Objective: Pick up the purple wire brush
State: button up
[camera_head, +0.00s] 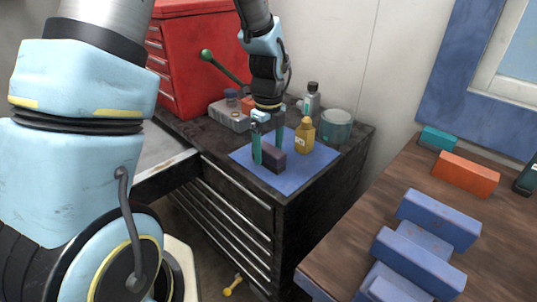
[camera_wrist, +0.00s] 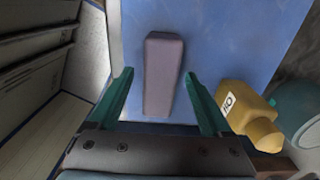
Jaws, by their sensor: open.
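The purple wire brush (camera_head: 273,159) is a dull purple block lying on a blue mat (camera_head: 299,180) on top of the dark tool cabinet. My gripper (camera_head: 266,146) is above it, pointing down, with green fingers apart. In the wrist view the brush (camera_wrist: 163,75) lies lengthwise between and ahead of my open fingertips (camera_wrist: 158,76), with a gap on each side. Its underside and any bristles are hidden.
A yellow bottle (camera_head: 305,135) stands close to the right of the brush; it shows beside my right finger in the wrist view (camera_wrist: 247,116). A teal-grey can (camera_head: 337,127), a grey bottle (camera_head: 312,98) and a red tool chest (camera_head: 188,60) are behind. A wooden bench (camera_head: 330,235) is at the right.

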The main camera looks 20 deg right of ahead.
grip_shut()
dwell(0.6)
